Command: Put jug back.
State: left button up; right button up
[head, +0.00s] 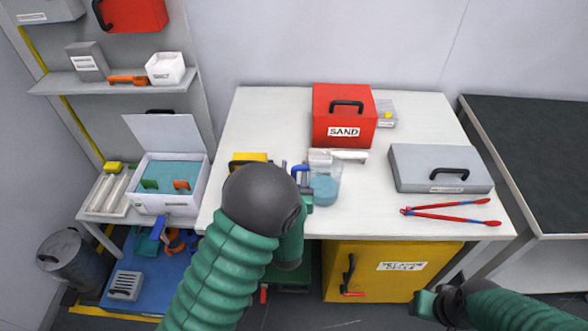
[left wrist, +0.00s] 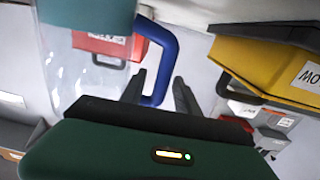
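The clear jug (head: 325,190) with blue-green liquid in its lower part and a blue handle (head: 300,170) stands on the white table near its front edge. My left gripper (head: 303,190) is at the jug's left side, its fingers mostly hidden behind my wrist. In the left wrist view, which looks upside down, the jug (left wrist: 78,75) is at the left. Its blue handle (left wrist: 168,52) reaches between the two fingers of the left gripper (left wrist: 158,90), which are apart with gaps beside the handle. My right gripper (head: 428,303) is low at the right; its fingers do not show clearly.
The white table (head: 270,120) holds a red SAND box (head: 343,115), a yellow box (head: 250,157) beside my left wrist, a grey case (head: 440,167) and red tongs (head: 450,211). A white tray (head: 330,156) lies just behind the jug. A yellow cabinet (head: 375,280) stands below.

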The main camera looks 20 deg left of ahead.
pick_arm(q)
jog(key=v, duration=0.9)
jog(key=shift+s+d+r, duration=0.1)
jog(key=shift+s+d, duration=0.05)
jog(key=shift+s, duration=0.1)
jog(key=p+v, duration=0.2)
jog(key=shift+s+p, duration=0.2)
jog(key=shift+p, duration=0.1)
